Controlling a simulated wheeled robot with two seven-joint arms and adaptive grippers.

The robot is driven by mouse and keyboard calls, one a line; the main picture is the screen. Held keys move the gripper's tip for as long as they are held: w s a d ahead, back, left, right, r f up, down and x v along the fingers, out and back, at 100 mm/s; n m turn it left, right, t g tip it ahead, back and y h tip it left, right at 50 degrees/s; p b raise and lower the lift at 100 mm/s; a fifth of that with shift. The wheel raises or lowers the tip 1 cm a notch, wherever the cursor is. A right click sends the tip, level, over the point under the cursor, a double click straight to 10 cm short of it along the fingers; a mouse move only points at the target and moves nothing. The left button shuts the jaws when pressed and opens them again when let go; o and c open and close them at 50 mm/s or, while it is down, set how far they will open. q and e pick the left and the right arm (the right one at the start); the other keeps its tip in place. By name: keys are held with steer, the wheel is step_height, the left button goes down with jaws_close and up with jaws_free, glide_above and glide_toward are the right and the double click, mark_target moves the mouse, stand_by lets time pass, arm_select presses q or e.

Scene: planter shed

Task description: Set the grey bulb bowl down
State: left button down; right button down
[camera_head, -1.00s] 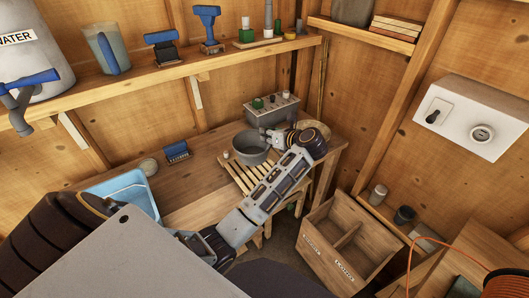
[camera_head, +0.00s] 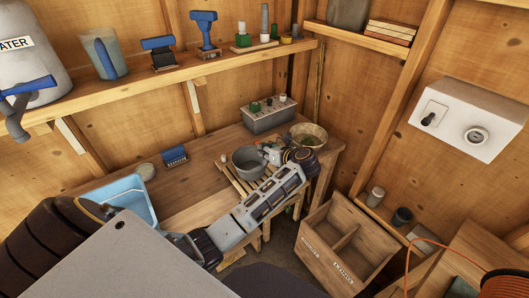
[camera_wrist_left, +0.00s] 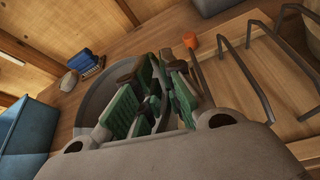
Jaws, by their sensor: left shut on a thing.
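The grey bulb bowl (camera_head: 247,164) is over the slatted wooden rack (camera_head: 226,174) on the bench, roughly level. I cannot tell whether its base touches the slats. My left gripper (camera_head: 271,153) is shut on the right side of the bowl's rim. In the left wrist view the bowl (camera_wrist_left: 97,98) shows behind my gripper's green finger pads (camera_wrist_left: 155,92), which hide part of its rim. My right gripper is not in view.
A grey box (camera_head: 262,122) with small pots and a round woven bowl (camera_head: 318,136) stand behind the rack. A blue basin (camera_head: 133,184) and a blue brush (camera_head: 174,156) are to the left. Bare bench (camera_head: 195,190) lies between basin and rack. A divided wooden crate (camera_head: 325,262) is at right.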

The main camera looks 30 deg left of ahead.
arm_select(q)
steer(key=shift+f, duration=0.45)
steer(key=shift+f, duration=0.15)
steer(key=c, duration=1.5)
jaws_free()
steer(key=shift+d+r, duration=0.1)
steer(key=shift+r, duration=0.1)
steer(key=shift+b+v, duration=0.55)
steer(key=shift+v, duration=5.35)
